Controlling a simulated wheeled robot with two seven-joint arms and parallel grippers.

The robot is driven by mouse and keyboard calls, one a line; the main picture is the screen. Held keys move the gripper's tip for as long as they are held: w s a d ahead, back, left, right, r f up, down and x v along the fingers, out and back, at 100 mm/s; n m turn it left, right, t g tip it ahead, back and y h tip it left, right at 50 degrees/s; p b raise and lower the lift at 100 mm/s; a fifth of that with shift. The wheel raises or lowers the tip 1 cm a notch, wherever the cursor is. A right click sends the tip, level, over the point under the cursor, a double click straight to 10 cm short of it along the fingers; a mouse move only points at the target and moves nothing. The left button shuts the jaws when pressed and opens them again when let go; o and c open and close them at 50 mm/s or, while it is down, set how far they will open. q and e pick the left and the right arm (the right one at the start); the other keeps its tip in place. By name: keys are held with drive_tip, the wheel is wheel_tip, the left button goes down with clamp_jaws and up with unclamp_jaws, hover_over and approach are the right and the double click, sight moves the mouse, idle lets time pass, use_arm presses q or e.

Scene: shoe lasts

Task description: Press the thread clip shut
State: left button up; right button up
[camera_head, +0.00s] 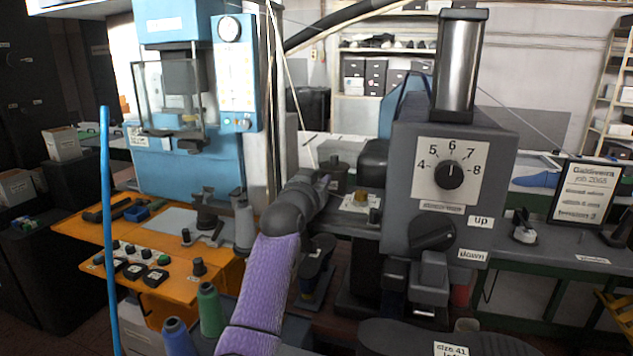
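My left arm, in a purple sleeve, reaches up from the bottom middle. Its grey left gripper (324,182) is at the machine bed, left of the dial machine. The fingertips are small and dark here, so their opening does not show. A dark round-topped part (335,165) stands just behind the fingertips. A pale thread (296,90) runs down from the top toward the fingertips. A small pale plate with a brass knob (361,201) lies right of the gripper, apart from it. I cannot tell for sure which part is the thread clip. My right gripper is not in view.
A grey machine with a numbered dial (449,175) and an up/down lever (433,234) stands close on the right. A blue press (187,110) and an orange table (150,235) are at left. Thread cones (210,310) stand low beside my arm. A job sign (587,191) is far right.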

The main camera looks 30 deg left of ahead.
use_arm(q)
clamp_jaws()
drive_tip(key=f+t+b, duration=0.1)
drive_tip(key=b, duration=0.1)
drive_tip(key=t+b, duration=0.1)
drive_tip(key=b, duration=0.1)
drive_tip(key=shift+s+f+y, duration=0.2)
drive_tip(key=shift+f+y, duration=0.1)
drive_tip(key=shift+f, duration=0.05)
drive_tip(key=shift+d+r+t+b, duration=0.1)
drive_tip(key=shift+r+t+b, duration=0.05)
drive_tip(key=shift+t+b, duration=0.2)
drive_tip(key=shift+r, duration=0.15)
drive_tip(key=shift+o, duration=1.8)
unclamp_jaws()
drive_tip(key=shift+s, duration=0.1)
drive_tip(key=p+v, duration=0.1)
drive_tip(key=v, duration=0.8)
drive_tip(key=shift+s, duration=0.35)
drive_tip(key=shift+d, duration=0.1)
